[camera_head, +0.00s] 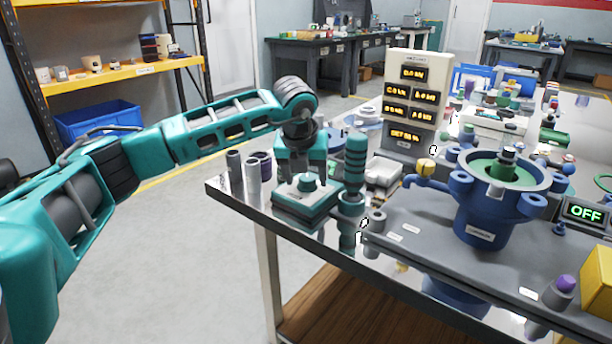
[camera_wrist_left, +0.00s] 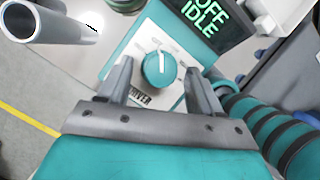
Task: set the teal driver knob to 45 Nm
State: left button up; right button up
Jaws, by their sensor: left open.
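The teal driver knob (camera_wrist_left: 158,70) is round with a white pointer line that points up in the left wrist view. It sits on the pale top of a teal box (camera_wrist_left: 137,50) labelled DRIVER. In the head view the knob (camera_head: 307,183) shows on that box near the table's left corner. A dark display (camera_wrist_left: 208,18) beside it reads OFF and IDLE. My left gripper (camera_wrist_left: 156,77) is open, its fingers seen on either side of the knob; their height above it is hard to judge. The scale marks are too small to read. My right gripper is not in view.
A banded teal driver (camera_head: 355,160) stands right of the box, also close in the wrist view (camera_wrist_left: 268,122). Grey tubes (camera_head: 252,178) stand to the left. A blue flanged housing (camera_head: 485,205) and a beige display panel (camera_head: 415,95) stand farther right and back.

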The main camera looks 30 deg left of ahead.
pick_arm(q)
jog(key=shift+c, duration=0.2)
jog(key=c, duration=1)
